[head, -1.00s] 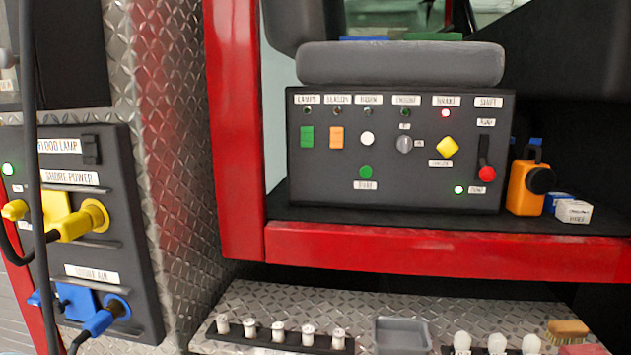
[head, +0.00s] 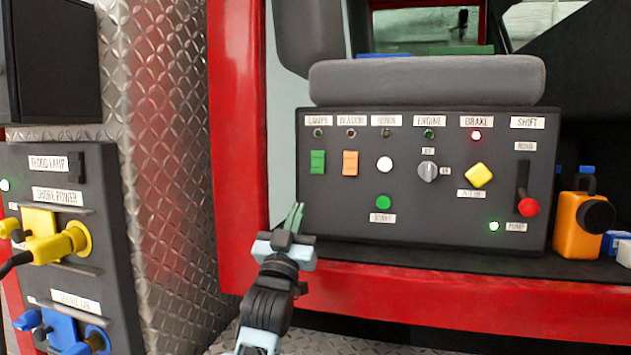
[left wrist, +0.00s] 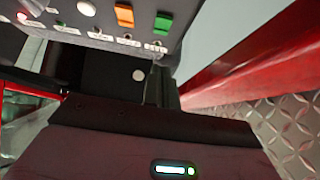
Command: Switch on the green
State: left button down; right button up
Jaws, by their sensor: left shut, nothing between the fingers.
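The dark control panel (head: 320,225) stands under the grey seat cushion. A green rocker switch (head: 318,162) is at its far left under the label LAMPS, with a small dark indicator above it. The rocker also shows in the left wrist view (left wrist: 163,24). A round green button (head: 383,202) is lower down, near the panel's middle left. My left gripper (head: 294,217) is shut and empty, in front of the panel's lower left part, below the green rocker. Whether it touches the panel I cannot tell. My right gripper is out of view.
An orange rocker (head: 350,163) and a white button (head: 385,164) sit right of the green rocker. Further right are a grey knob (head: 428,172), a yellow knob (head: 479,176) and a red-tipped lever (head: 528,207). A red frame post (head: 237,130) stands left of the panel.

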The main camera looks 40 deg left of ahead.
aim_at(317, 167)
pick_arm(q)
jog(key=shift+w+r, duration=0.1)
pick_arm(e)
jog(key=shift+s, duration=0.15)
